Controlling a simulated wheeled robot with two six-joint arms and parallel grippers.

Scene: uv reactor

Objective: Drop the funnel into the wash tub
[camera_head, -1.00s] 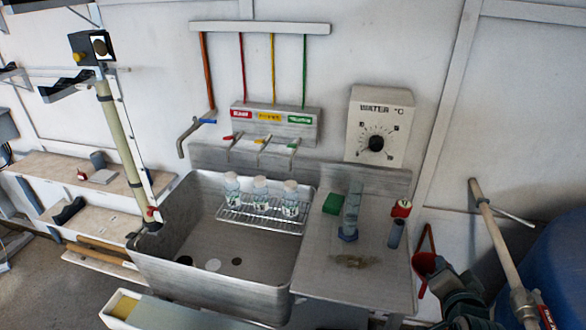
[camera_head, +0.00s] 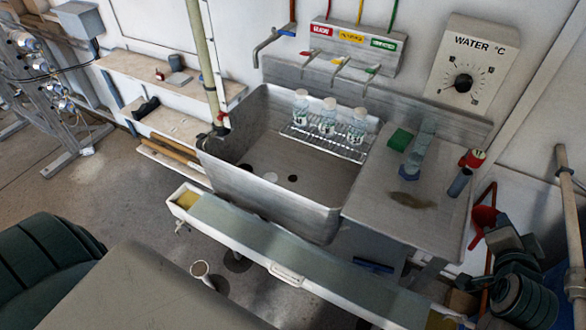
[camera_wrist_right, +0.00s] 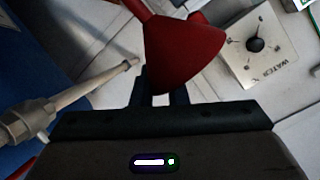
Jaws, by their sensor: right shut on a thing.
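The red funnel (camera_head: 484,218) is at the right in the head view, off the right end of the metal drainboard. My right gripper (camera_head: 493,231) is shut on it. In the right wrist view the funnel (camera_wrist_right: 182,52) is large at the top centre, just beyond my gripper's two dark fingers (camera_wrist_right: 160,92). The wash tub (camera_head: 270,203) is a deep grey metal basin left of the drainboard, and the funnel is well to its right, not over it. My left gripper is not in view.
A wire rack (camera_head: 350,150) with three bottles stands in the tub's back right. The drainboard (camera_head: 385,215) carries a green sponge (camera_head: 400,139), a glass cylinder (camera_head: 418,155) and a red-capped container (camera_head: 472,159). A long white trough (camera_head: 285,272) lies in front. Taps hang above the tub.

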